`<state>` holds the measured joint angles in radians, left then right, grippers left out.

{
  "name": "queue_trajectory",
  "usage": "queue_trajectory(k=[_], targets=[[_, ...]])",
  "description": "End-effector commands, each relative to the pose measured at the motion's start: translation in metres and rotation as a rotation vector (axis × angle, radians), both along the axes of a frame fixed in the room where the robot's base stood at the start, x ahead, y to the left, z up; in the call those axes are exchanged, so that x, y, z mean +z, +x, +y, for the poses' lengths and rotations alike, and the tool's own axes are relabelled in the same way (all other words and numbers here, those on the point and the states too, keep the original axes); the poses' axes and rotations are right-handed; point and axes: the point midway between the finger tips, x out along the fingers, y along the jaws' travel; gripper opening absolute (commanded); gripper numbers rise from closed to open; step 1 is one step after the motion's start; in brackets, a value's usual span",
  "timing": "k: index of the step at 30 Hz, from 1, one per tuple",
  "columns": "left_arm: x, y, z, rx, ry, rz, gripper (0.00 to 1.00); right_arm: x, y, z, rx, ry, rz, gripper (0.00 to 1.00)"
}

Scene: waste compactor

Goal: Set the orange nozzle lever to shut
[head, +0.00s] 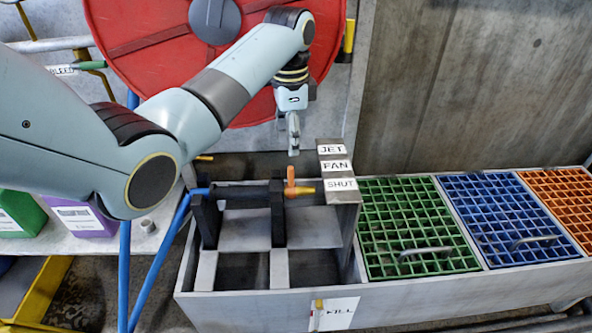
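The orange nozzle lever (290,180) stands upright on a dark nozzle (246,196) with a yellow tip, held in black brackets over a grey trough. A grey label plate (339,170) right of it reads JET, FAN and SHUT from top to bottom. The lever stands left of the plate, near the height of SHUT; its exact setting is hard to tell. My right gripper is out of view.
A big red hose reel (130,40) stands behind my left arm. Green (415,225), blue (505,215) and orange (565,195) grates cover the trough's right part. A KILL label (340,313) is on its front. A blue hose (160,255) runs at the left.

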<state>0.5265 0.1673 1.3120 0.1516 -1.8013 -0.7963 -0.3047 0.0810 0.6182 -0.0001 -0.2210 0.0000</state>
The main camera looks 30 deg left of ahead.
Motion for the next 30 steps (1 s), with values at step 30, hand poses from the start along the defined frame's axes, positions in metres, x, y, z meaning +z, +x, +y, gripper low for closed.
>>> queue_trajectory(k=[30], targets=[[-0.101, -0.001, 0.0, 0.0, 0.0, 0.003, 0.24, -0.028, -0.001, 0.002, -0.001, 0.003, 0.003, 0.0]])
